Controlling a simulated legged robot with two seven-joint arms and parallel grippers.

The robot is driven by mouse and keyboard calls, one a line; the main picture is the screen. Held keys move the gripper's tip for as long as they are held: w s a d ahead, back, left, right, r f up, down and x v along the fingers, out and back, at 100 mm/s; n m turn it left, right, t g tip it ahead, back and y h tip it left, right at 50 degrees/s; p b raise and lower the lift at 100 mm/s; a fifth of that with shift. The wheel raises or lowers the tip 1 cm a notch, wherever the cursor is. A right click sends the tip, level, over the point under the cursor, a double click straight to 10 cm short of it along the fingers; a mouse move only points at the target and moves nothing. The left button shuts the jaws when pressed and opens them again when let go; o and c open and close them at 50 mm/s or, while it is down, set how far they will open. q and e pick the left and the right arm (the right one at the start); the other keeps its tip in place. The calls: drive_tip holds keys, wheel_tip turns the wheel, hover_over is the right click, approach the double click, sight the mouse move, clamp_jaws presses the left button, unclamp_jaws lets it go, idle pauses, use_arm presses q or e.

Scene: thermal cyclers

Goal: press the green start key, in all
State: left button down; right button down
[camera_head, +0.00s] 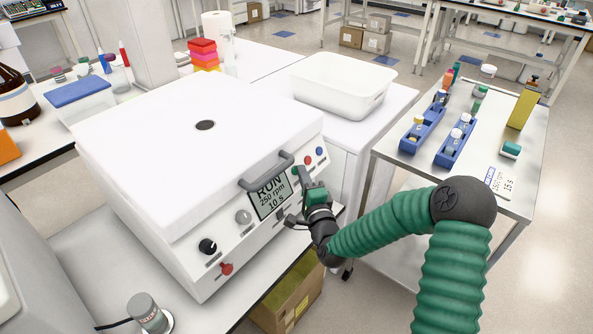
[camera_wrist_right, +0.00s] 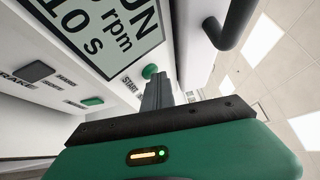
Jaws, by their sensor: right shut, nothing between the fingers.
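The white machine (camera_head: 190,130) has its lid down, with a grey handle (camera_head: 267,172) at the front. Its display (camera_head: 271,196) reads RUN, 250 rpm, 10 s. The green start key (camera_wrist_right: 149,71) shows in the wrist view beside the word START, just right of the display; in the head view (camera_head: 296,170) it is partly hidden by my gripper. My right gripper (camera_head: 303,174) is shut and empty, its fingertips (camera_wrist_right: 155,82) right at the key. I cannot tell whether they touch it. My left gripper is not in view.
Red (camera_head: 308,160) and blue (camera_head: 319,150) buttons sit beside the green key. The lid handle juts out close to my fingers. A side table (camera_head: 400,170) with blue racks stands to the right.

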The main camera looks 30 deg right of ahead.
drive_tip(key=shift+s+d+r+p, duration=0.2)
drive_tip(key=shift+s+r+p, duration=0.1)
drive_tip(key=shift+s, duration=0.25)
drive_tip(key=s+p, duration=0.1)
drive_tip(key=s+d+r, duration=0.1)
drive_tip(key=s, duration=0.1)
drive_tip(key=s+r+p, duration=0.1)
drive_tip(key=shift+s+d+p, duration=0.15)
drive_tip(key=shift+d+p, duration=0.2)
drive_tip(key=shift+d, duration=0.05)
idle(0.5)
